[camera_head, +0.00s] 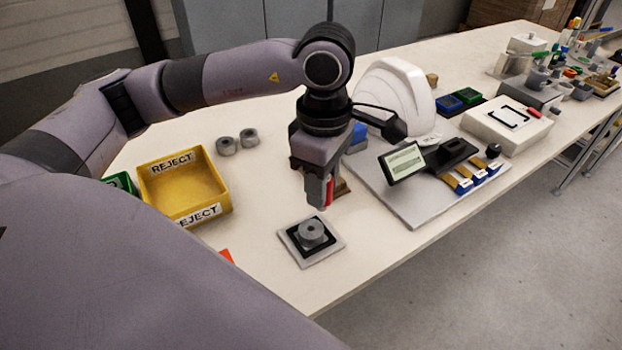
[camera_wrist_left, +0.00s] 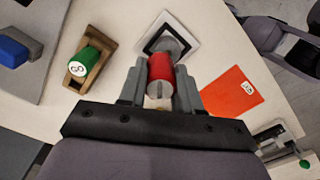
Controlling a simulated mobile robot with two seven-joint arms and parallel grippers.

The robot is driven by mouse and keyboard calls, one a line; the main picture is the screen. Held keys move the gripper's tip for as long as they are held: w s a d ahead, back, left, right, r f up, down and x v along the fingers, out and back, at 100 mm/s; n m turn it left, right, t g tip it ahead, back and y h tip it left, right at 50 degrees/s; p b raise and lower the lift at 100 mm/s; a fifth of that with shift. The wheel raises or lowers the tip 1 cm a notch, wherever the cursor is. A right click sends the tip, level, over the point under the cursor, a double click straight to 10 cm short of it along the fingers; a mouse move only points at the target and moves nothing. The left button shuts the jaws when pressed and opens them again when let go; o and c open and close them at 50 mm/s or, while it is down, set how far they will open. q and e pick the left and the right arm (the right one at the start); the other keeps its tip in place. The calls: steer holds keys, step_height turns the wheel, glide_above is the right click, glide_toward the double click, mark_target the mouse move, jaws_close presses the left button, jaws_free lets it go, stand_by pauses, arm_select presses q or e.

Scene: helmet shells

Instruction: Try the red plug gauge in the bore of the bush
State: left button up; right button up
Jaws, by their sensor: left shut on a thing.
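My left gripper (camera_head: 323,200) is shut on the red plug gauge (camera_head: 329,190), pointing down. In the left wrist view the red gauge (camera_wrist_left: 160,73) sits between the fingers, one on each side. The grey bush (camera_head: 312,232) stands on a square plate with a black inset (camera_head: 295,244). The gripper and gauge are above and slightly behind the bush in the head view, apart from it. In the left wrist view the gauge hides part of the bush (camera_wrist_left: 177,44). The gauge's lower tip and the bore are hard to make out. I see no right gripper.
A wooden block (camera_wrist_left: 76,76) with a green GO gauge (camera_wrist_left: 86,62) stands beside the gripper. An orange card (camera_wrist_left: 230,92) lies on the other side. A yellow reject bin (camera_head: 185,188), two grey bushes (camera_head: 237,140) and a grey board with a display (camera_head: 403,164) flank the area.

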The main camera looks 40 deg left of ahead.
arm_select(q)
steer(key=n, duration=0.3)
steer(key=s+n, duration=0.1)
steer(key=n, duration=0.1)
steer(key=shift+a+r+n, duration=0.25)
steer(key=shift+r+n, duration=0.05)
steer(key=shift+r, duration=0.1)
steer(key=f+n+b, duration=0.4)
steer(key=shift+s+a+f+n, duration=0.15)
steer(key=shift+s+a+n, duration=0.05)
steer(key=shift+s+n, duration=0.15)
steer(key=shift+f+b, duration=0.2)
steer(key=shift+b, duration=0.15)
arm_select(e)
steer(key=f, duration=0.2)
steer(key=a+f, duration=0.1)
steer(key=shift+w, duration=0.35)
arm_select(q)
steer(key=shift+b, duration=0.45)
arm_select(e)
steer(key=shift+s+f, duration=0.1)
steer(key=shift+f, duration=0.35)
arm_select(q)
steer(key=shift+f+b, duration=0.3)
steer(key=shift+f, duration=0.1)
arm_select(e)
steer(key=shift+d+f, duration=0.1)
steer(key=shift+f, duration=0.2)
